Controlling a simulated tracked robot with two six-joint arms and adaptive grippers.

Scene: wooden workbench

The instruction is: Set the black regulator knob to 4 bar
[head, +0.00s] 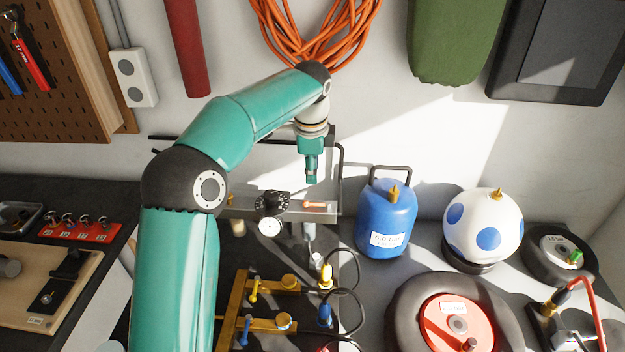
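The black regulator knob (272,203) sits on a grey rail at the back of the bench, with a small round white-faced gauge (269,227) just below it. The gauge reading and any bar marks are too small to read. My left gripper (311,181) points down, above and to the right of the knob and apart from it. It looks narrow from here, and I cannot tell whether its fingers are open or shut. I see nothing held in it. My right gripper is not in view.
An orange-handled part (314,204) is on the rail below my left gripper. Yellow valve fittings (264,281) and black hoses stand in front. A blue tank (386,222), a spotted ball (484,228) and a wheel (404,318) are to the right.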

